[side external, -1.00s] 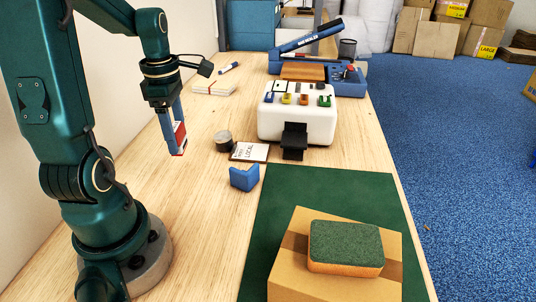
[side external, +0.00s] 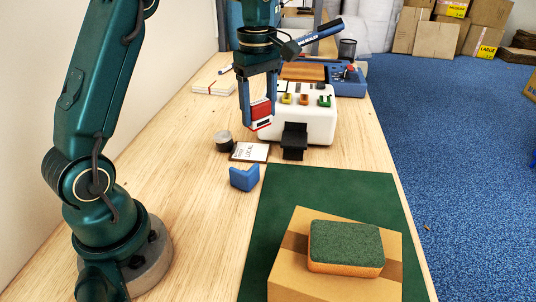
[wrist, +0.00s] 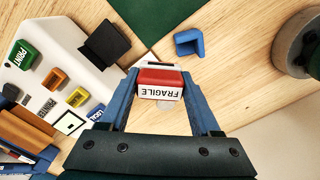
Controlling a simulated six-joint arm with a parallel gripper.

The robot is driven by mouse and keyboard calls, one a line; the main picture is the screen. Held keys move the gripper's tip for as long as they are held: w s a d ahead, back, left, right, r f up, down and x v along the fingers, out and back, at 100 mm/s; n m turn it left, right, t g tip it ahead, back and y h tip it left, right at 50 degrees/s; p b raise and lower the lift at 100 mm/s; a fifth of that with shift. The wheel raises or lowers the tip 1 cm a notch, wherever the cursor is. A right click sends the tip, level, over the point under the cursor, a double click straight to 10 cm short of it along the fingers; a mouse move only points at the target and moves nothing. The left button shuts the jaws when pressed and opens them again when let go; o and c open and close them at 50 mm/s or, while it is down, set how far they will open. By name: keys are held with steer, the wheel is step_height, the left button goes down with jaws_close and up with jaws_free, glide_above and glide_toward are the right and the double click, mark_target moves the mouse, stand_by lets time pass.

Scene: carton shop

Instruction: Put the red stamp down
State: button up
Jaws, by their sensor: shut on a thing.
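My gripper (side external: 258,122) is shut on the red stamp (side external: 262,110), holding it up in the air in front of the white machine's left end. In the wrist view, my gripper (wrist: 161,92) has one blue finger on each side of the red stamp (wrist: 160,78). The stamp's white side label reads FRAGILE. The white machine (side external: 318,130) has several coloured holders on top; they also show in the wrist view, with the green one (wrist: 22,54) marked PRINT. A white card (side external: 249,152) lies on the table, and the stamp partly covers it in the wrist view.
A small round tin (side external: 223,141) stands beside the card, and a blue corner piece (side external: 244,179) lies nearer. A carton (side external: 290,282) with a green-topped sponge (side external: 345,245) sits on the green mat (side external: 270,195). A blue sealer (side external: 347,85) stands behind.

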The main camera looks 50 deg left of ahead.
steer(key=w+d+f, duration=0.1)
steer(key=d+f, duration=0.1)
steer(key=d, duration=0.1)
steer(key=w+d+f, duration=0.2)
steer(key=d+f, duration=0.1)
steer(key=d, duration=0.1)
steer(key=w+d+f, duration=0.1)
steer(key=d+f, duration=0.1)
steer(key=d, duration=0.2)
steer(key=shift+w+d+f, duration=0.15)
steer(key=shift+w+d, duration=0.05)
steer(key=shift+d, duration=0.05)
steer(key=shift+f, duration=2.05)
steer(key=shift+f, duration=0.1)
steer(key=o, duration=1.4)
